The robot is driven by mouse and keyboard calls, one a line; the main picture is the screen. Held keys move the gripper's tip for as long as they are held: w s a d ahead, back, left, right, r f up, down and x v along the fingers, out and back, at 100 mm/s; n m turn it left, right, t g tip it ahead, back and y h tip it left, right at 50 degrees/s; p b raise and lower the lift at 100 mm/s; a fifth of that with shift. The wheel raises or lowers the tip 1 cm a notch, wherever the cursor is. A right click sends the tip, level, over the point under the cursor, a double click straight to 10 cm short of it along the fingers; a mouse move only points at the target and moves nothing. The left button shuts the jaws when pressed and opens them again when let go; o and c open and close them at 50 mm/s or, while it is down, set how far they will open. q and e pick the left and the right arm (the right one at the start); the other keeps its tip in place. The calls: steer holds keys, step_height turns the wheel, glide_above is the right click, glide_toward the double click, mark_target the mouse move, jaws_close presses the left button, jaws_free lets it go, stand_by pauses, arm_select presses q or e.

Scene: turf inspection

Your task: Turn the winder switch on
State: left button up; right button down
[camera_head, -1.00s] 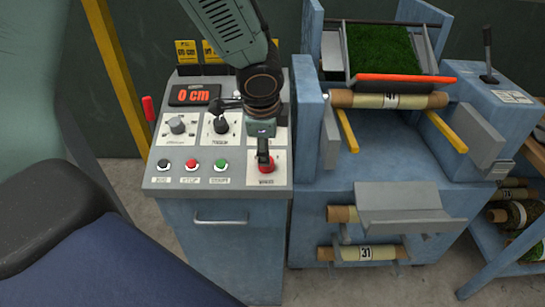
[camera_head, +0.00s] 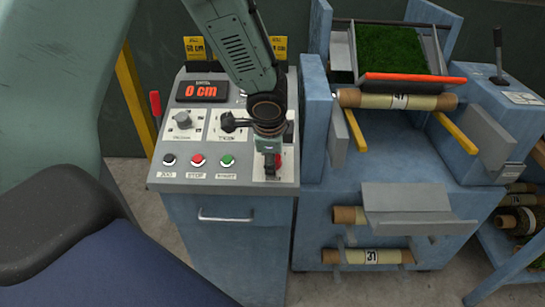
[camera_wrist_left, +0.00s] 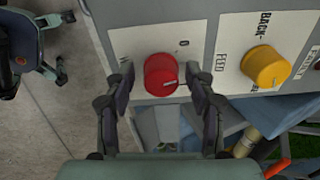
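The red winder switch (camera_head: 278,160) is a round red knob at the lower right of the grey control panel (camera_head: 235,171). In the head view my left gripper (camera_head: 270,172) is in front of it and hides most of it. In the left wrist view the red knob (camera_wrist_left: 161,74) lies between the tips of my left gripper (camera_wrist_left: 160,78), one finger on each side. The fingers are spread, and a small gap seems to show at the sides. A "0" mark is beside the knob on its white plate. My right gripper is not in view.
The panel holds a "0 cm" display (camera_head: 200,91), a grey dial (camera_head: 183,120), a black knob (camera_head: 228,122), and black, red and green buttons (camera_head: 198,160). A yellow knob (camera_wrist_left: 265,66) shows in the left wrist view. A blue roller machine (camera_head: 400,150) stands to the right.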

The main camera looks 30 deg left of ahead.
arm_select(q)
steer(key=shift+w, duration=0.2)
steer(key=c, duration=1)
steer(key=shift+m, duration=0.4)
steer(key=m+p, duration=0.3)
steer(key=m, duration=0.2)
steer(key=shift+r+m, duration=0.15)
steer(key=shift+m, duration=0.25)
steer(key=m+p, duration=0.2)
steer(key=m, duration=0.3)
steer(key=shift+w+p, duration=0.1)
steer(key=shift+p, duration=0.2)
steer(key=shift+m, duration=0.3)
steer(key=shift+w, duration=0.1)
